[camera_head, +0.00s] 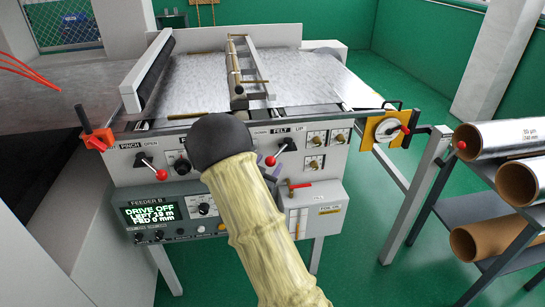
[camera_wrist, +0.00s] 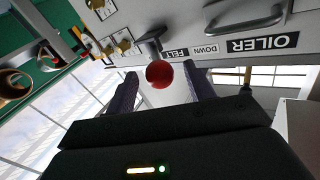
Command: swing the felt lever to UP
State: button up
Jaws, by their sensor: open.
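The felt lever (camera_head: 286,144) is black with a red ball knob (camera_head: 270,160), on the machine's white front panel below the FELT label. Its knob points down and left, toward the DOWN side. The wrist view shows the panel upside down, with the red knob (camera_wrist: 159,75) between the two dark fingers of my gripper (camera_wrist: 160,82). My gripper is open, with a finger on either side of the knob; I cannot tell whether either touches it. In the head view my arm hides most of my gripper; only a bit of finger shows by the knob.
A PINCH lever (camera_head: 150,168) with a red knob is at the panel's left. Several small dials (camera_head: 314,150) lie right of the felt lever. A white box (camera_head: 315,205) juts out below. In the wrist view a metal handle (camera_wrist: 245,20) is near the OILER label.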

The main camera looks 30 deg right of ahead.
aim_at(279, 152)
jog(key=shift+x, duration=1.95)
grip_shut()
jog(key=shift+a, duration=0.15)
